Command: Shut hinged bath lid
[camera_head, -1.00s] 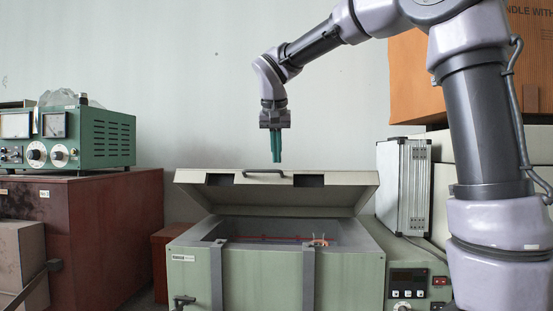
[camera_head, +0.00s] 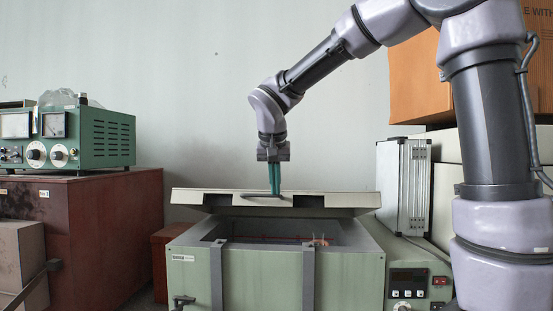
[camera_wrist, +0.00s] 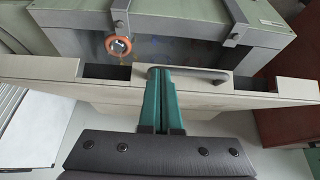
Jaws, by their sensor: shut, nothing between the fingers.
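The green bath (camera_head: 275,270) stands on the bench with its hinged lid (camera_head: 330,199) partly open and tilted over the rear of the opening. The lid's dark handle (camera_head: 262,200) sits on its front edge, and it also shows in the wrist view (camera_wrist: 205,76). My gripper (camera_head: 274,192) points down with its green fingers shut and empty, at the lid's front edge beside the handle. In the wrist view my gripper (camera_wrist: 163,75) overlaps the lid at one end of the handle; whether it touches is unclear. The bath's inside is partly visible below the lid.
A control panel (camera_head: 408,281) is at the bath's right, with a silver case (camera_head: 403,188) behind it. A green meter unit (camera_head: 75,138) stands on a dark red cabinet (camera_head: 90,230) at left. Two grey straps (camera_head: 308,275) run down the bath's front. A copper-coloured ring (camera_wrist: 118,46) shows at the opening.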

